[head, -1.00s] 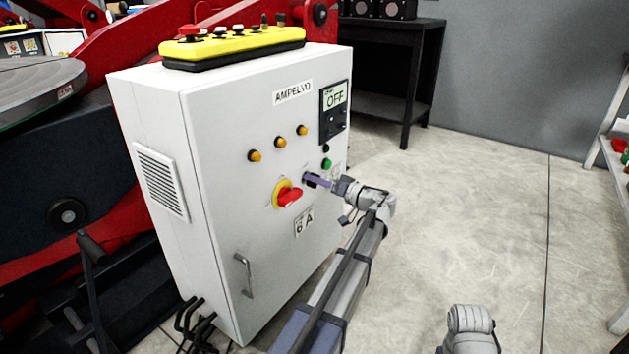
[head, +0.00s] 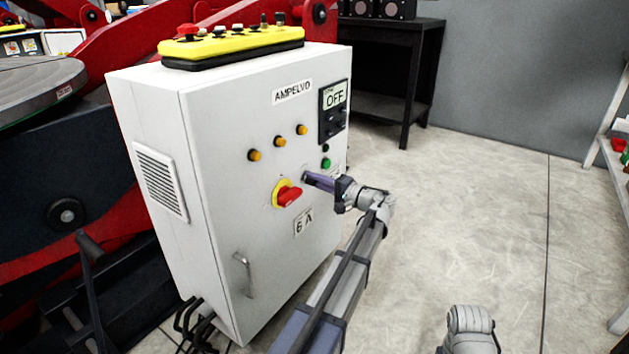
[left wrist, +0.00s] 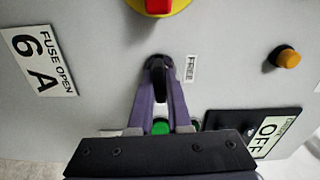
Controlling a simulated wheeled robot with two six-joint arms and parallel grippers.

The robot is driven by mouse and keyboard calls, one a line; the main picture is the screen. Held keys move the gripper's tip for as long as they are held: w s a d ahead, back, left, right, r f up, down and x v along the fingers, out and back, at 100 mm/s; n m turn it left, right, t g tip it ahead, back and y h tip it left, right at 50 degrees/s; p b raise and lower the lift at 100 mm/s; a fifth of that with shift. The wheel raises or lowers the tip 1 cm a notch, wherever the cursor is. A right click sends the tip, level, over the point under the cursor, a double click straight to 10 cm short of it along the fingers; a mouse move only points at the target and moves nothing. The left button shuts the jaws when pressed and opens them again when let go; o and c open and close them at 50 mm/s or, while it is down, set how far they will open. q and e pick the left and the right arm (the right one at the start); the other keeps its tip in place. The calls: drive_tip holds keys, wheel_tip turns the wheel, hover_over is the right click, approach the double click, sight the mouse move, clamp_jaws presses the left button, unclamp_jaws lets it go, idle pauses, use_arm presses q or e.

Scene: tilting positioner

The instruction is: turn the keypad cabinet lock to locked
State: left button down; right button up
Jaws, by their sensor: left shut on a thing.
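The cabinet (head: 235,240) is a white box with its front door shut. The lock (left wrist: 157,63) is a small dark piece on the door, beside a label reading FREE (left wrist: 190,68). My left gripper (left wrist: 159,72) is shut on the lock, with its purple fingers on either side of it. In the head view my left gripper (head: 310,178) reaches the door from the right, and its fingers mostly hide the lock. The lock's exact turn angle is hard to tell. My right gripper is not in view.
A red rotary switch on a yellow plate (head: 279,187) sits close to the left of my fingers. A display reading OFF (head: 335,97), amber lamps (head: 279,141) and a green button (head: 326,163) are above. A door handle (head: 244,274) is below. The floor at right is clear.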

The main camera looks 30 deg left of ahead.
use_arm(q)
drive_tip(key=shift+m, duration=0.6)
drive_tip(key=c, duration=0.9)
unclamp_jaws()
drive_tip(key=shift+o, duration=0.2)
drive_tip(key=shift+d, duration=0.15)
drive_tip(key=d, duration=0.7)
drive_tip(key=shift+s+d, duration=0.3)
